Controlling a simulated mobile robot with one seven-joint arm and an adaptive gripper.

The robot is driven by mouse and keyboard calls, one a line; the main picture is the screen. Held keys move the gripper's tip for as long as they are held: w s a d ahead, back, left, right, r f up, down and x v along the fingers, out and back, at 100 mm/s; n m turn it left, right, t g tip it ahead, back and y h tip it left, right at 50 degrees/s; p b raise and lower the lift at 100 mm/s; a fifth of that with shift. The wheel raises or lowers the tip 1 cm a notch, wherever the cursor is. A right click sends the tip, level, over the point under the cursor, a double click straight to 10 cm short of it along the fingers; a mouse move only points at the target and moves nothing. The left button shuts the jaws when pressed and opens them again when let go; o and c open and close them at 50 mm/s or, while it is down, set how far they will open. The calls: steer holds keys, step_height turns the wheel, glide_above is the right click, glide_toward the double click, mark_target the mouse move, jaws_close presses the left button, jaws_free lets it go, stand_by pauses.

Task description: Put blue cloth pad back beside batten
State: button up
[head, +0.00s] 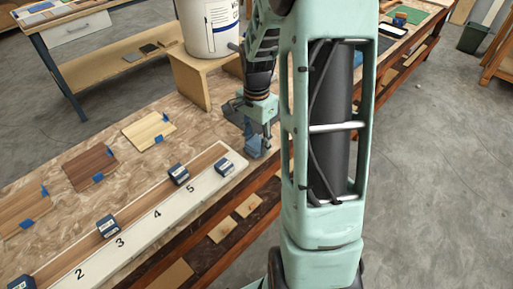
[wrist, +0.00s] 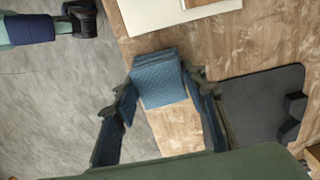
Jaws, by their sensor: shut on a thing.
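The blue cloth pad (wrist: 158,82) looks like a folded, quilted block in the wrist view. It sits between the two fingertips of my gripper (wrist: 160,88), which is shut on it. In the head view my gripper (head: 258,136) is near the table's front edge, right of the numbered board's end, with the blue pad (head: 257,148) low between its fingers. I cannot tell whether the pad touches the tabletop. The batten (head: 142,212) is a long wood strip lying along the white numbered board (head: 158,228), left of my gripper. A board corner shows in the wrist view (wrist: 160,14).
Several dark blue labelled blocks (head: 178,174) stand along the batten and board. Wood samples with blue tape (head: 149,130) lie behind. A white bucket (head: 210,28) stands on a wooden stand (head: 192,82). A dark flat mat (wrist: 255,108) lies beside the gripper. The floor is right of the table.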

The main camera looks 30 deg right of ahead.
mark_target(257, 142)
steer(key=shift+f, duration=0.45)
steer(key=shift+f, duration=0.15)
steer(key=o, duration=1.2)
step_height(257, 142, up, 12)
steer(key=shift+r+p, duration=0.2)
steer(key=shift+p, duration=0.45)
